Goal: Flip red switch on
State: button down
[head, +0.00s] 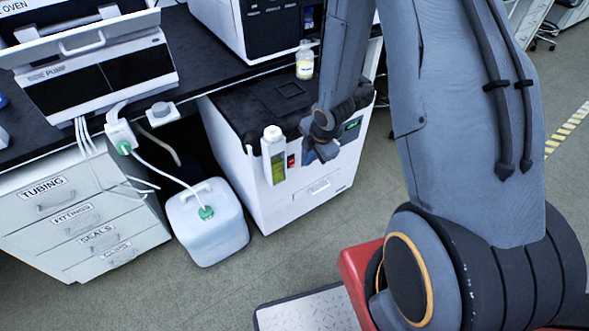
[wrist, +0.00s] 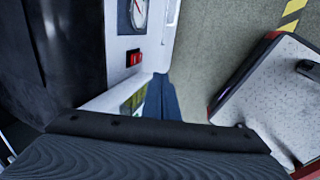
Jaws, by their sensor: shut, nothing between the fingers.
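The red switch (head: 291,160) is on the front face of a white boxy machine (head: 300,205) with a black top. In the wrist view the red switch (wrist: 134,58) sits on the white panel just below a round gauge. Whether it is on or off is too small to tell. My gripper (head: 322,152) is shut and empty in front of the machine, just right of the switch in the head view. In the wrist view its dark blue-grey fingers (wrist: 161,98) are below and right of the switch, apart from it in the picture. Any contact cannot be told.
A bottle of yellow-green liquid (head: 274,158) is at the machine's front, left of the switch. A white jug (head: 206,225) with a tube stands on the floor left of the machine, beside labelled drawers (head: 85,222).

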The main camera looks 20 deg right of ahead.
aim_at(291, 163)
jog(key=shift+f, duration=0.25)
jog(key=w+a+f+p, duration=0.1)
jog(key=w+a+f, duration=0.1)
jog(key=w+f, duration=0.4)
jog(key=shift+x, duration=1.9)
jog(key=shift+s+f, duration=0.1)
jog(key=shift+s, duration=0.1)
